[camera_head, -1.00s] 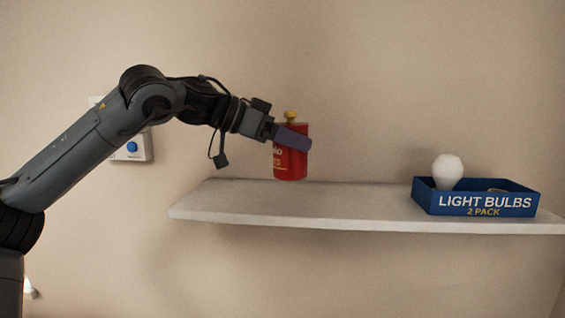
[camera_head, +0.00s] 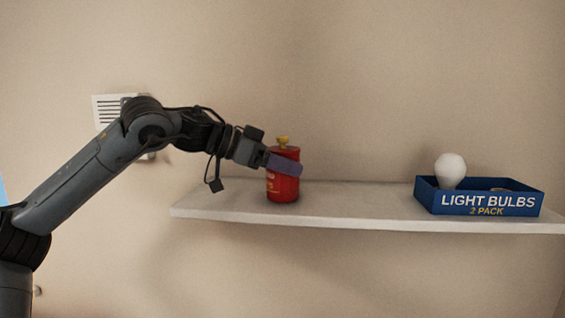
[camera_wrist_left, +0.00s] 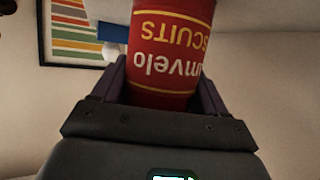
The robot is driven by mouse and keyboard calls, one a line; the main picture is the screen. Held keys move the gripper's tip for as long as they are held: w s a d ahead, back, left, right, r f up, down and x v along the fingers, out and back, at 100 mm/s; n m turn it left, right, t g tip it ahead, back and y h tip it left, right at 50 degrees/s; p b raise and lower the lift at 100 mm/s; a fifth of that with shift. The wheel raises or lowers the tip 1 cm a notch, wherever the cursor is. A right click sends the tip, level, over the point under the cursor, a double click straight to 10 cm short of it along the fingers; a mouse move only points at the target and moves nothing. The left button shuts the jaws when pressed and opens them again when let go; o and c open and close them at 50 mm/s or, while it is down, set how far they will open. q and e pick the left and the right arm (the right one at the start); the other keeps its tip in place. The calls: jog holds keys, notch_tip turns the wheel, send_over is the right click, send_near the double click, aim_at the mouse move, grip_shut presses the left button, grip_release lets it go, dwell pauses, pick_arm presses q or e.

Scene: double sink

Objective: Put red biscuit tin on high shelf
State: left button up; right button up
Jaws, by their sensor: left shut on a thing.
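The red biscuit tin (camera_head: 283,188) is upright, with a yellow knob on top, at the left part of the white shelf (camera_head: 340,208). Its base appears at the level of the shelf's surface; I cannot tell for sure whether it touches. My left gripper (camera_head: 285,164) is shut on the tin, reaching in from the left around its upper part. In the left wrist view the tin (camera_wrist_left: 168,50) fills the space between the fingers, its lettering upside down. My right gripper is not in view.
A blue light bulb box (camera_head: 480,198) with a white bulb (camera_head: 450,169) stands at the shelf's right end. The shelf between the tin and the box is clear. A white wall panel (camera_head: 108,108) is behind my left arm.

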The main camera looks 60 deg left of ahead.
pick_arm(q)
jog(key=o, duration=1.1)
jog(key=shift+f, duration=0.1)
jog(key=shift+r, duration=0.25)
jog(key=shift+s+a, duration=0.1)
jog(key=shift+s, duration=0.2)
jog(key=shift+b+v, duration=1.55)
jog(key=shift+v, duration=4.15)
